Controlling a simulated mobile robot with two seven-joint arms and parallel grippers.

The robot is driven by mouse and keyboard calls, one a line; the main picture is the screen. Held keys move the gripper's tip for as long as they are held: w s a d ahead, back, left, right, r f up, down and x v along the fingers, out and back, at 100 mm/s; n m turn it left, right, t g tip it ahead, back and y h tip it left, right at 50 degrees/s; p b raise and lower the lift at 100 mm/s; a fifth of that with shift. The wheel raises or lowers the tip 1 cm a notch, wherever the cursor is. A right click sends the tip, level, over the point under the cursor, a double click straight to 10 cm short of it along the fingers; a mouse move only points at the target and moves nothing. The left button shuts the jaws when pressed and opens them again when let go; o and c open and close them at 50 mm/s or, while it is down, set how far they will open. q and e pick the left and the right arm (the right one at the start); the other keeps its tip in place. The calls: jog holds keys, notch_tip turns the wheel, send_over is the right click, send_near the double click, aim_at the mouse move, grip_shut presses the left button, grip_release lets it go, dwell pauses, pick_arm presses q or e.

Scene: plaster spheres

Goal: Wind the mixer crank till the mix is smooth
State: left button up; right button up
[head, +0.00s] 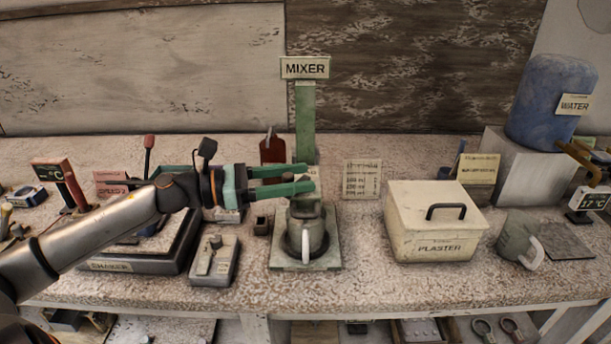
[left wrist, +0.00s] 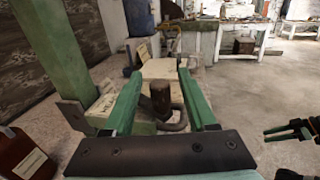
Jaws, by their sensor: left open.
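The mixer has a green post (head: 305,120) under a MIXER sign (head: 305,68). A grey metal cup (head: 305,238) stands on its base plate (head: 280,262), under the mixer head. The mix inside the cup cannot be seen. My left gripper (head: 308,179) is open in front of the post, above the cup. In the left wrist view a dark upright knob (left wrist: 160,98), apparently the crank's grip, shows between its two green fingers, with a gap on each side. My right gripper (left wrist: 277,133) shows small at the right of the left wrist view, its fingers apart.
A PLASTER box (head: 440,225) stands right of the mixer, with a grey mug (head: 517,238) beyond it. A blue WATER tank (head: 550,100) is at the far right. A SHAKER (head: 130,263) and a small switch box (head: 214,262) lie left, near my arm. A brown bottle (head: 272,150) stands behind.

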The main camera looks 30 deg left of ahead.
pick_arm(q)
jog(key=shift+x, duration=1)
jog(key=shift+c, duration=0.3)
grip_shut()
